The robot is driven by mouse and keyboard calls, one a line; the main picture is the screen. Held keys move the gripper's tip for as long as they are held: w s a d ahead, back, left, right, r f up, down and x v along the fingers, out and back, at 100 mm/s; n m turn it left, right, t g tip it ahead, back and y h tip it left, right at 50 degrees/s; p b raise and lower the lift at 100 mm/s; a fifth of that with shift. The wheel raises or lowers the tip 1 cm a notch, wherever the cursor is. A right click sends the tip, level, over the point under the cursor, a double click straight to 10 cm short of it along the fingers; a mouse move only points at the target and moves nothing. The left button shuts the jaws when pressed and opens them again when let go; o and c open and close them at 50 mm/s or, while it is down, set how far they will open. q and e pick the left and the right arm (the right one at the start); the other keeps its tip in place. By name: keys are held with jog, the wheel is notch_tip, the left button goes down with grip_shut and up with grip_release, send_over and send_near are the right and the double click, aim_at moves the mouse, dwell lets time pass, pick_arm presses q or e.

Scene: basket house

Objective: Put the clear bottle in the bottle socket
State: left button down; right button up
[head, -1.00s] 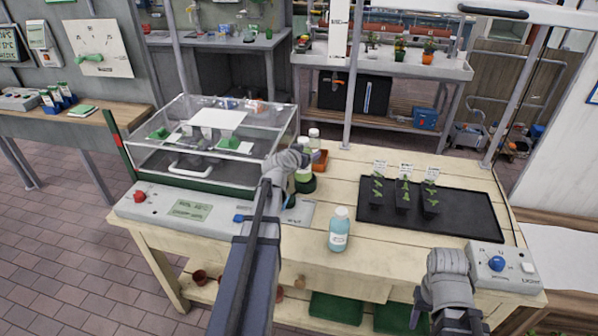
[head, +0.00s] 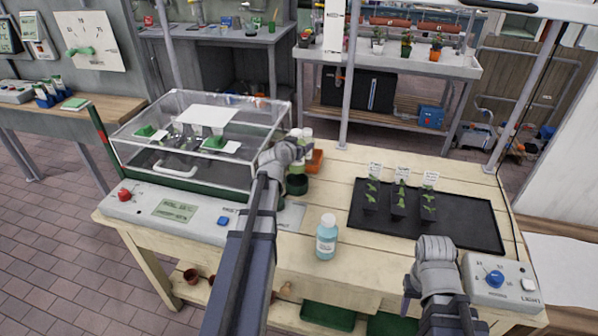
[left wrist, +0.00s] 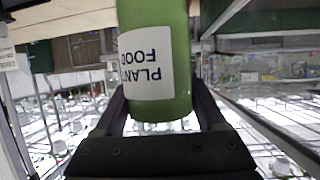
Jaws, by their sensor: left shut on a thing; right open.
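My left gripper (head: 285,155) is above and beside a dark green round socket (head: 297,186) on the bench. In the left wrist view it is shut on a green bottle (left wrist: 178,100) with an upside-down white label reading PLANT FOOD. In the head view my gripper partly hides that spot, where white-capped bottles (head: 307,133) show; I cannot tell which is held. A bottle of see-through pale blue liquid (head: 326,242), white-capped and labelled, stands upright on the bench in front. My right gripper (head: 412,292) is open and empty over the bench's front edge.
A clear-lidded propagator box (head: 190,150) stands at the left behind a control panel (head: 175,211). A black tray (head: 470,225) with seedling pots is at the right, near a light switch box (head: 500,280). An orange container (head: 315,160) is behind the socket.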

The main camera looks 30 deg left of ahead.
aim_at(293, 167)
pick_arm(q)
jog(key=shift+f+b, duration=3.2)
jog(key=shift+f, duration=0.65)
jog(key=shift+r, duration=0.15)
pick_arm(e)
notch_tip(293, 167, down, 7)
jog(key=shift+f, duration=0.15)
jog(key=shift+f, duration=0.15)
pick_arm(q)
grip_release()
jog(key=shift+s+r+p, duration=0.2)
jog(key=shift+s+p, duration=0.05)
jog(key=shift+p, duration=0.05)
jog(key=p+v, duration=0.4)
jog(key=v, duration=0.7)
jog(key=shift+s, duration=0.2)
pick_arm(e)
notch_tip(293, 167, up, 5)
jog(key=shift+f, duration=0.1)
